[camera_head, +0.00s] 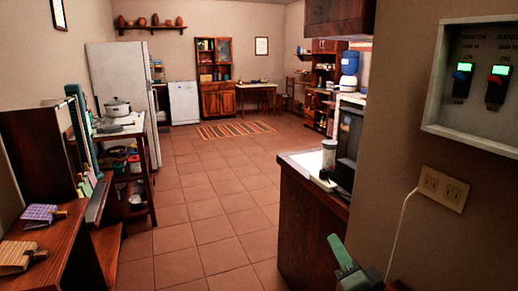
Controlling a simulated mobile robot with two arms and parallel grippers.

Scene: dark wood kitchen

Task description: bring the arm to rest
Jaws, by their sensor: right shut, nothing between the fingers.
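My right gripper (338,246) shows at the bottom edge, right of centre, with pale green fingers pointing up and slightly left. Its fingers are together and hold nothing. It is in front of the dark wood counter's lower side, and I cannot tell how far apart they are. The rest of my right arm is mostly cut off by the bottom edge. My left gripper is out of view.
The counter (304,222) with a pale container (329,152) stands right of centre. A wall switch panel (478,82) and socket (443,189) are at right. A wooden desk (50,236) is at left. The tiled floor (205,222) between is clear.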

